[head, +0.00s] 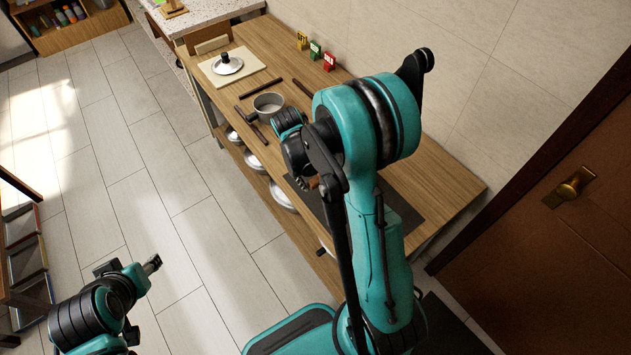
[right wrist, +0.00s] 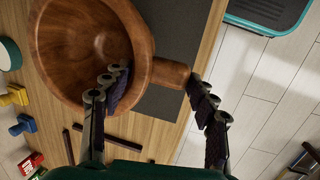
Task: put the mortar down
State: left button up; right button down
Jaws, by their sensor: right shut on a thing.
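The mortar (right wrist: 88,45) is a brown wooden bowl with a short thick stem on its side. It fills the upper left of the right wrist view, its hollow showing. My right gripper (right wrist: 156,84) is shut on the mortar, one finger by the bowl's rim and the other at the stem's end. In the head view my right arm hides nearly all of the mortar. A dark mat (right wrist: 178,32) lies under it; I cannot tell whether mortar and mat touch. My left gripper (head: 151,265) is over the floor, away from the table; its jaw opening is unclear.
Several metal pans or lids (head: 283,196) sit on the lower shelf. A brown door (head: 560,230) stands at right.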

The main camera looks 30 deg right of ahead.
notch_tip(320, 180, down, 2)
jog(key=shift+w+f, duration=0.1)
jog(key=shift+f, duration=0.1)
jog(key=shift+f+b, duration=0.1)
jog(key=shift+b, duration=0.25)
jog(key=shift+c, duration=2.4)
grip_release()
